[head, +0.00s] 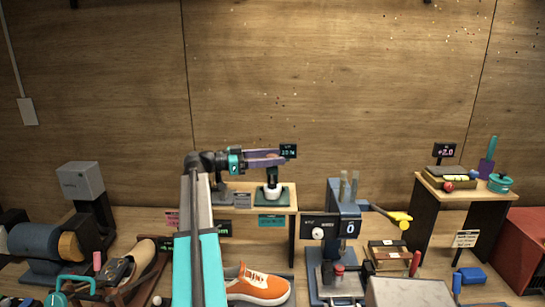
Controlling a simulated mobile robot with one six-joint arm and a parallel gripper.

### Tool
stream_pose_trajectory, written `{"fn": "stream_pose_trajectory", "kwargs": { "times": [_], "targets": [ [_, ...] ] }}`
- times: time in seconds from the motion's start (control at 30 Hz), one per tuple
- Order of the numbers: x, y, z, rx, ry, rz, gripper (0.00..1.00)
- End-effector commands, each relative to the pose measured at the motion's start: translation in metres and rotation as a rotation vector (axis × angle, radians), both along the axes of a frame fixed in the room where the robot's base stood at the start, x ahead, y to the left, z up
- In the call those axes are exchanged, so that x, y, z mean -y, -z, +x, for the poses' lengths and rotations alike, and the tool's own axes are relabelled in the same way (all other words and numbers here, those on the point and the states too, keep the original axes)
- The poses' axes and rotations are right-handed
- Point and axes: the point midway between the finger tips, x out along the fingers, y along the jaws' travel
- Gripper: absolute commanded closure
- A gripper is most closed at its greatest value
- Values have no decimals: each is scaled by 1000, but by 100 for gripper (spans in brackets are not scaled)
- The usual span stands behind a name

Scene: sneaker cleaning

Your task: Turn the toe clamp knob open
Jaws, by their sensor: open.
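An orange sneaker (262,287) with white laces lies at the bottom middle, its toe to the right, partly behind my arm. I cannot make out for certain a toe clamp or its knob at the shoe. A blue press-like device (346,216) stands right of the shoe, with a white round knob (318,233) on its left side and a small red knob (339,268) low at its front. My gripper (279,157), with purple fingers, is open, pointing right, well above the sneaker. Nothing can be clearly seen held between its fingers.
A low shelf (291,240) with a small scale-like device (272,192) stands behind my arm. A yellow-handled tool (397,217) sticks out right of the blue device. A dark side table (432,215) and a red box (527,255) stand right. A grinder-like machine (84,186) stands left.

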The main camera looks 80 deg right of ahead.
Motion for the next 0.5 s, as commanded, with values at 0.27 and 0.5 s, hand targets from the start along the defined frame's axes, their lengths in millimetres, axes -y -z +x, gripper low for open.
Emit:
{"fn": "stream_pose_trajectory", "kwargs": {
  "times": [0.27,0.5],
  "targets": [
    [0,0,0,0,0,0,63],
    [0,0,0,0,1,0,90]
  ]
}}
